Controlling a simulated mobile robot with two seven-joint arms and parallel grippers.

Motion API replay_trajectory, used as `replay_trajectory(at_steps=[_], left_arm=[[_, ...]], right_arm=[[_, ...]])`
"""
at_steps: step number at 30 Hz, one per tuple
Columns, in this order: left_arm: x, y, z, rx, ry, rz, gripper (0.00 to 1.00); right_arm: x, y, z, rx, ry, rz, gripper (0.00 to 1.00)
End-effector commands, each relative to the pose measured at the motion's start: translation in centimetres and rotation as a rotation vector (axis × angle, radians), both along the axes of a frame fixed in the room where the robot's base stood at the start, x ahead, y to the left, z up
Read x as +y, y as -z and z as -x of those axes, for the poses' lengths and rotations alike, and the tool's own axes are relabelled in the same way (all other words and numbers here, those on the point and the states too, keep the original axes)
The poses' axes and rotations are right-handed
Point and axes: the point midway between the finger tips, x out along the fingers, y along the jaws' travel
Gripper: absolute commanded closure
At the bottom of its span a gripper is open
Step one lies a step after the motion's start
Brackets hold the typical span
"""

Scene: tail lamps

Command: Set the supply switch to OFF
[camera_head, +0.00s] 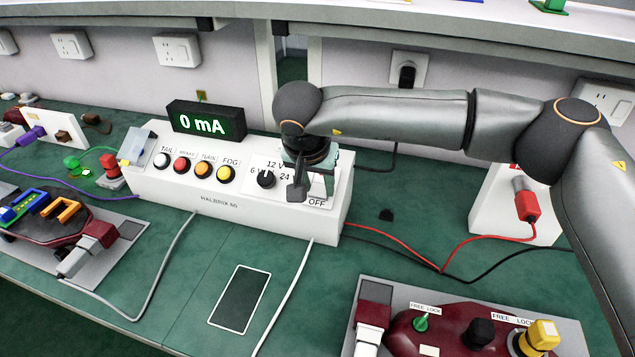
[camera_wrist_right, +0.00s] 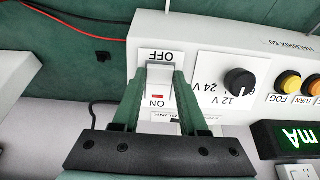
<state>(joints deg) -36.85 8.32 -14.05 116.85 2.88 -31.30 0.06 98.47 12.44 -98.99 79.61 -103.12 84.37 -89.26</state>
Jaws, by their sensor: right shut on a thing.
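The supply switch (camera_wrist_right: 158,98) is a white rocker on the sloping front of the white HALBRIX 60 box (camera_head: 230,205), at its right end. An OFF label (camera_head: 316,202) sits at the near edge, and ON with a red mark shows at the far end in the wrist view. My right gripper (camera_wrist_right: 158,78) has its green fingers on either side of the switch, shut on it. In the head view my right gripper (camera_head: 298,188) hides most of the switch. The display (camera_head: 206,122) reads 0 mA. My left gripper is not in view.
A black rotary knob (camera_head: 266,180) and several coloured buttons sit left of the switch. A white stand with a red plug (camera_head: 526,205) is to the right. Red lamp fixtures (camera_head: 470,330) lie at front right and left. A dark flat panel (camera_head: 240,298) lies on the green bench.

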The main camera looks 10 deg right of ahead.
Motion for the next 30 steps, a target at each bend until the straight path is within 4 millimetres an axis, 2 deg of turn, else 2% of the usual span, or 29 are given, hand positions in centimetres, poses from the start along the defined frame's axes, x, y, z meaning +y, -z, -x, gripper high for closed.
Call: replay_trajectory(at_steps=[1, 5, 11, 19, 28, 29, 30], left_arm=[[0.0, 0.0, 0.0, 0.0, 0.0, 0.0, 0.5], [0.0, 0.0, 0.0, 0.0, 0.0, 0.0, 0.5], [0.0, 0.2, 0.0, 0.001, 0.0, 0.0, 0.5], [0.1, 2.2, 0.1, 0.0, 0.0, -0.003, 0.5], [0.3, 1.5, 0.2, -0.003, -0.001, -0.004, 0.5], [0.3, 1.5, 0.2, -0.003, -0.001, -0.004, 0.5], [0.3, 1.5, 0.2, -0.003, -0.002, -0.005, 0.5]], right_arm=[[0.0, 0.0, 0.0, 0.0, 0.0, 0.0, 0.87], [0.0, 0.0, 0.0, 0.0, 0.0, 0.0, 1.0], [0.0, 0.0, 0.0, -0.004, -0.001, 0.002, 1.0], [0.1, 0.6, 0.2, -0.099, -0.003, 0.045, 1.0], [0.1, 0.3, 0.2, -0.117, 0.001, 0.049, 1.0], [0.1, 0.3, 0.2, -0.118, 0.001, 0.048, 0.56], [0.1, 0.3, 0.2, -0.118, 0.001, 0.048, 0.52]])
